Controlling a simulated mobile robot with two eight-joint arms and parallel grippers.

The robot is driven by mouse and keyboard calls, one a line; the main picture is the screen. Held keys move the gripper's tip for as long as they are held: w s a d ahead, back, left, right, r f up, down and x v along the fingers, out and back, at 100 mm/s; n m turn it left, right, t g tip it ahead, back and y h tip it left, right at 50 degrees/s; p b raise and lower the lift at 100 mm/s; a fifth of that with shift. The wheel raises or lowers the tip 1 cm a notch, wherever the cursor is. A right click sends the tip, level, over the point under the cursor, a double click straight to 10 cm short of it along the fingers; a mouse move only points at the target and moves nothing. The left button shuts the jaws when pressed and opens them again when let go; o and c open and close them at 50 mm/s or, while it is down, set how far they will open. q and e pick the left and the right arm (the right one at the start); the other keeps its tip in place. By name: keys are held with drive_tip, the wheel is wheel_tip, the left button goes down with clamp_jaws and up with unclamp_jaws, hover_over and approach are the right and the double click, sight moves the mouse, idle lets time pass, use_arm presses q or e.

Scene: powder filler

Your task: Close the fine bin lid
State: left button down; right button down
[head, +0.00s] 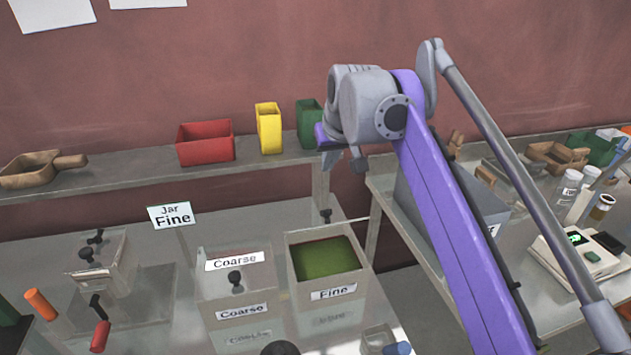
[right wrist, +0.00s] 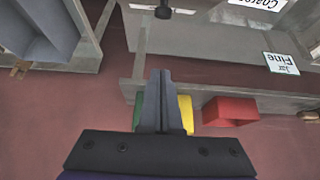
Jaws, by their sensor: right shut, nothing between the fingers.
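The fine bin (head: 333,293) is a clear box labelled "Fine" at the centre of the lower bench in the head view. Its top is open and green material (head: 325,258) shows inside. A dark knob (head: 326,215) stands at the bin's back edge, seemingly on the raised lid, which is hard to make out. A dark knob (right wrist: 163,12) also shows at the top of the right wrist view. My right gripper (head: 346,160) is above and behind the bin, apart from the knob. Its fingers (right wrist: 160,75) are shut and empty. My left gripper is not in view.
The coarse bin (head: 240,311), with a knobbed lid, stands left of the fine bin. Red (head: 205,143), yellow (head: 268,130) and green (head: 308,125) containers sit on the back shelf (head: 110,178). A "Jar Fine" sign (head: 171,215) stands left. A scale (head: 580,255) is on the right bench.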

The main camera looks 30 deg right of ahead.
use_arm(q)
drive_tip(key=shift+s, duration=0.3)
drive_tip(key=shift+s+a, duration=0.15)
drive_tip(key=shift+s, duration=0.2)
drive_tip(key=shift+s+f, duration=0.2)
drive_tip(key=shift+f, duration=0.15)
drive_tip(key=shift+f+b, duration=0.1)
drive_tip(key=shift+b, duration=0.2)
use_arm(e)
hover_over(322, 219)
drive_tip(key=w+d, duration=0.2)
wheel_tip(322, 219, down, 10)
drive_tip(key=shift+s+a+f, duration=0.15)
drive_tip(key=shift+s+f, duration=0.2)
drive_tip(key=shift+s, duration=0.1)
